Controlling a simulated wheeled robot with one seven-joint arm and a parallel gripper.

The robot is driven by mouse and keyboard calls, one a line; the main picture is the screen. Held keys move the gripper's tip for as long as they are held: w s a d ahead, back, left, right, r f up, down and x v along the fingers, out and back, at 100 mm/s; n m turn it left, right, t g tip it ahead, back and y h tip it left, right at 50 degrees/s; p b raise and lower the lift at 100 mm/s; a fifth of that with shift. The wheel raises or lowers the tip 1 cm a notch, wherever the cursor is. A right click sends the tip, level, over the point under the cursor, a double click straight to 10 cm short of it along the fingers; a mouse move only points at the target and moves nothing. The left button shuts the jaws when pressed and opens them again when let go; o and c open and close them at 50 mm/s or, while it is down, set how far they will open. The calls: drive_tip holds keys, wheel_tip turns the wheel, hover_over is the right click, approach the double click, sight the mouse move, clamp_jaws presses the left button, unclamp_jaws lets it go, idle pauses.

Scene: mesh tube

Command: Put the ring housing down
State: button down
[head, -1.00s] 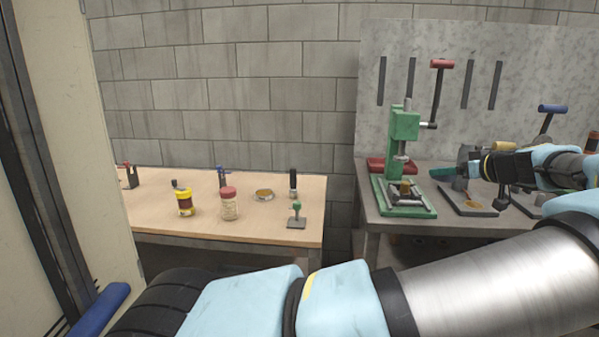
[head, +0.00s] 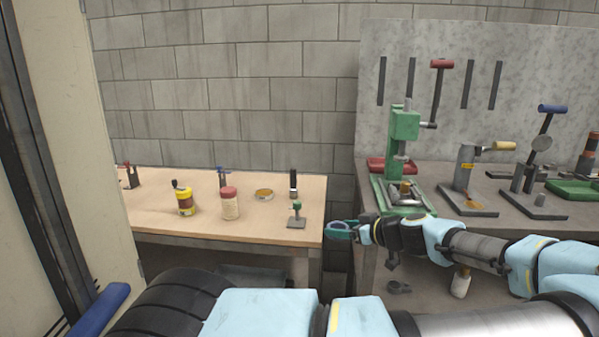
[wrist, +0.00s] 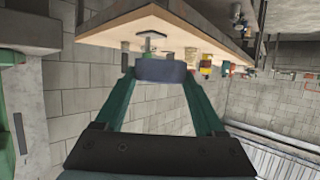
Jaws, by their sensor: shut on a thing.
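The ring housing (wrist: 160,69) is a dark blue-grey piece between my fingertips in the wrist view. Only its side shows there, so its opening is hidden. My gripper (head: 339,230) has teal fingers and is shut on the housing. In the head view it is level, pointing left, in front of the gap between the two benches. It appears beside the right edge of the wooden table (head: 262,224). The housing is held in the air, apart from any surface in the wrist view.
A green-handled stand (head: 297,216) is near the table's right edge, with a black cylinder (head: 293,184), shallow dish (head: 264,195), red-lidded jar (head: 229,204) and yellow-banded jar (head: 185,202) beyond. The table's front strip is clear. The right bench carries a green press (head: 403,128) and several fixtures.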

drive_tip(key=s+a+f+n+g+y, duration=0.1)
drive_tip(key=a+f, duration=0.5)
drive_tip(key=a, duration=0.4)
drive_tip(key=s+a+f+n+g+y, duration=0.1)
drive_tip(key=a+f, duration=0.4)
drive_tip(key=a, duration=0.6)
drive_tip(key=shift+a+f+n+g+y, duration=0.15)
drive_tip(key=shift+f+n+g+y, duration=0.25)
drive_tip(key=shift+n, duration=0.2)
drive_tip(key=shift+w, duration=0.1)
